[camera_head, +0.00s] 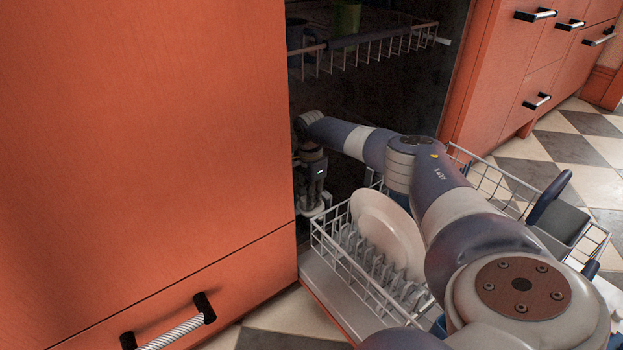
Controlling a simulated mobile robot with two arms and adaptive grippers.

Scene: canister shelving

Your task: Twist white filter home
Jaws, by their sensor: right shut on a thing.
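My right arm reaches into the open dishwasher. My right gripper (314,207) points down low inside it, just behind the left orange cabinet edge. It is shut on a small pale thing at its fingertips, which looks like the white filter; fingers and shadow hide most of it. I cannot tell how it sits in the dishwasher floor. My left gripper is not in view.
The lower rack (345,272) is pulled out on the open door, with a white plate (385,232) and a grey container (560,222). The upper rack (375,48) hangs above my arm and holds a green cup (346,15). An orange cabinet (150,120) closes off the left.

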